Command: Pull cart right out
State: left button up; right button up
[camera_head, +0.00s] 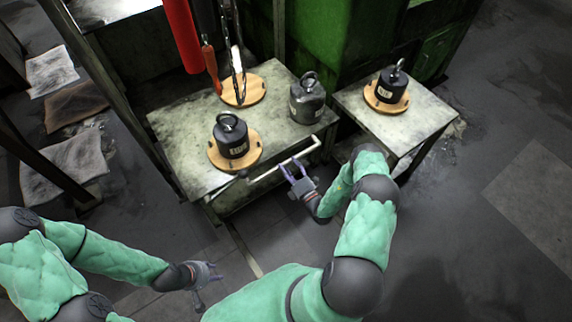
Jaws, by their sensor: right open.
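The cart (185,130) is a worn grey metal table with a pale bar handle (268,176) along its front edge. It stands against the green machine, with a second, smaller grey table (425,122) close on its right. My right gripper (292,166) is at the handle, its purple fingers spread open around or just beside the bar; I cannot tell which. My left gripper (208,277) is low at the lower left, away from the cart and over the floor. Its fingers look parted and nothing shows between them.
Black ringed weights (232,138) stand on round wooden discs on both tables. A grey weight (307,100) stands directly on the cart. A chain (238,75) and red cylinder (182,35) hang above it. The green machine (330,40) blocks the back. Floor at right is clear.

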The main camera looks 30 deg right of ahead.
jog(key=shift+x, duration=0.85)
